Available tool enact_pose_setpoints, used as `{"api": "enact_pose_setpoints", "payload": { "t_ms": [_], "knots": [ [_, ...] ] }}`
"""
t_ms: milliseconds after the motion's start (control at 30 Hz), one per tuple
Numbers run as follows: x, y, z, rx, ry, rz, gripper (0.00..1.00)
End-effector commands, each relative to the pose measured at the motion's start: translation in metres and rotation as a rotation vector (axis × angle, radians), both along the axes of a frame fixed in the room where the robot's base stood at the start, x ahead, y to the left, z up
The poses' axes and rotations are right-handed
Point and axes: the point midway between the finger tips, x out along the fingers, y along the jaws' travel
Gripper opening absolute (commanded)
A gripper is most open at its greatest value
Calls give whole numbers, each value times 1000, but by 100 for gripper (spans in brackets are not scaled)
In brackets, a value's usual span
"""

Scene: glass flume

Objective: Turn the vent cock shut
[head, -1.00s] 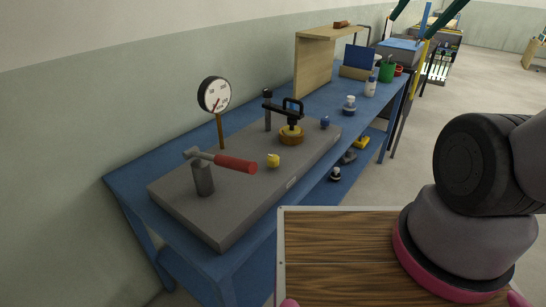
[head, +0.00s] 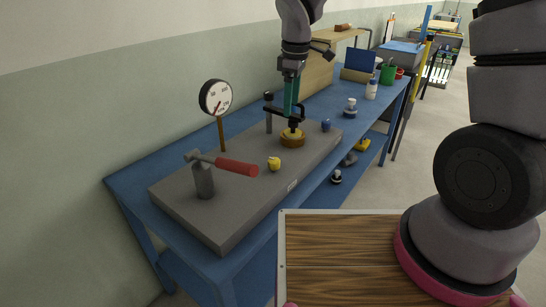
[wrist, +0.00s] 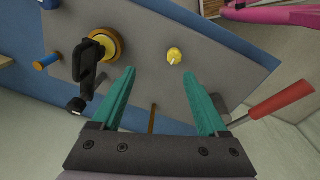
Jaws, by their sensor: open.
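My gripper (head: 292,115) is open and empty, with its teal fingers pointing down over the grey slab on the bench. In the wrist view its fingertips (wrist: 158,71) are apart, with bare slab between them. I cannot tell for sure which is the vent cock. The wrist view shows the yellow knob (wrist: 175,56) just beyond the fingertips, the black handle (wrist: 88,66) at left and the red lever (wrist: 281,99) at right.
A dial gauge (head: 215,97) stands on a stem behind the slab (head: 235,205). A blue knob (head: 326,125) sits near the slab's far end. The wooden shelf (head: 318,72), bottles and a green cup (head: 388,73) stand farther along the blue bench. A wall runs along the left.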

Motion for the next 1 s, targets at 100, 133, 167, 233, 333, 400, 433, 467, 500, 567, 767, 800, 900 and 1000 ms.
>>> {"api": "enact_pose_setpoints", "payload": {
  "t_ms": [100, 133, 167, 233, 333, 400, 433, 467, 500, 567, 767, 800, 900, 1000],
  "knots": [
    [-5, 29, -41, -27, 47, 163, 76],
    [-6, 35, -48, -30, 53, 194, 76],
    [-8, 39, -54, -34, 59, 221, 76],
    [-10, 46, -64, -38, 70, 264, 76],
    [-12, 51, -73, -42, 78, 294, 76],
    [-12, 51, -79, -42, 79, 299, 76],
    [-12, 51, -82, -42, 79, 299, 76],
    [-12, 51, -86, -42, 79, 298, 76],
    [-12, 50, -92, -43, 80, 296, 76],
    [-13, 50, -103, -44, 81, 296, 76],
    [-13, 50, -142, -44, 81, 295, 76],
    [-12, 50, -148, -43, 79, 296, 76],
    [-12, 50, -163, -43, 78, 295, 76],
    [-12, 50, -172, -42, 78, 294, 76]
  ]
}}
